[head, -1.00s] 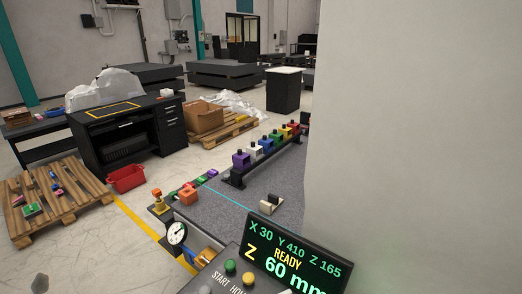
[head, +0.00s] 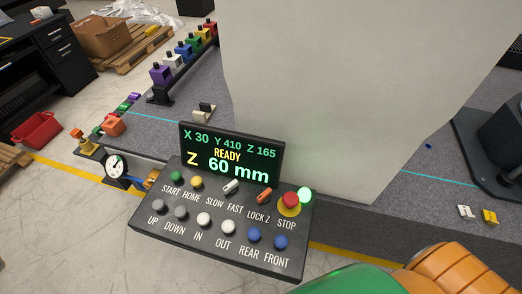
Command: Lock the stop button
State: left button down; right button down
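The stop button (head: 289,201) is a red mushroom cap on a yellow base at the right end of the upper row of a dark control panel (head: 150,232), above the label STOP. A bright green glow (head: 305,194) shows right beside the button at the panel's edge. I cannot tell whether the button is pressed in. No lock or cover shows on it. Neither of my grippers is in view, and nothing is seen touching the button.
A display (head: 231,154) above the buttons reads READY and Z 60 mm. Several other buttons and switches sit close around, including the orange LOCK Z switch (head: 264,195). A large pale column (head: 320,90) rises behind the panel. A green and orange rounded body (head: 450,270) fills the lower right.

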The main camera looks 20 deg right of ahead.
aim_at(290, 199)
jog(key=l+z, duration=0.1)
jog(key=z, duration=0.3)
jog(key=l+z, duration=0.15)
jog(key=z, duration=0.2)
jog(key=l, duration=0.4)
jog(key=j+u, duration=0.1)
jog(key=j, duration=0.15)
jog(key=i, duration=0.1)
